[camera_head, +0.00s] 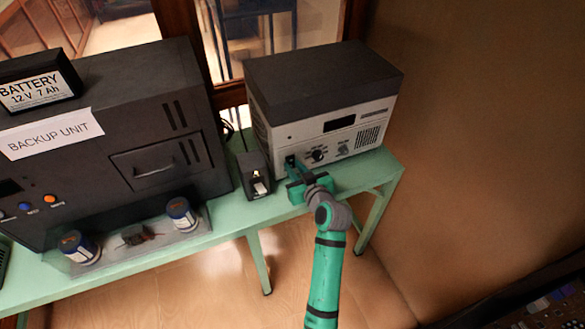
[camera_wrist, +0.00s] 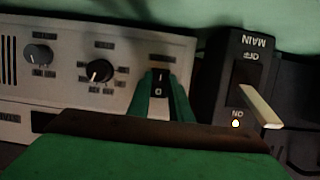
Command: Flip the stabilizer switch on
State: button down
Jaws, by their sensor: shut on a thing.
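The stabilizer (camera_head: 325,95) is a box with a dark top and light front, on the right part of the green bench. Its small black rocker switch (camera_wrist: 158,84), marked I and 0, sits on the front panel. My gripper (camera_head: 293,168) reaches the left part of that panel. In the wrist view its green fingers (camera_wrist: 160,98) flank the switch closely and are shut on it. The fingers and gripper body hide part of the switch, so I cannot tell which way it is tilted.
A small black MAIN switch box (camera_head: 254,172) with a pale lever (camera_wrist: 258,105) and a lit lamp stands close beside my gripper. The large black backup unit (camera_head: 120,140) fills the bench's left.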

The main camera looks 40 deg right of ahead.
jog(key=shift+s+f+t+h, duration=0.15)
jog(key=shift+f+t+h, duration=0.3)
jog(key=shift+t, duration=0.85)
jog(key=shift+a, duration=0.1)
jog(key=c, duration=1.6)
grip_release()
jog(key=v, duration=1)
jog(key=shift+s, duration=0.4)
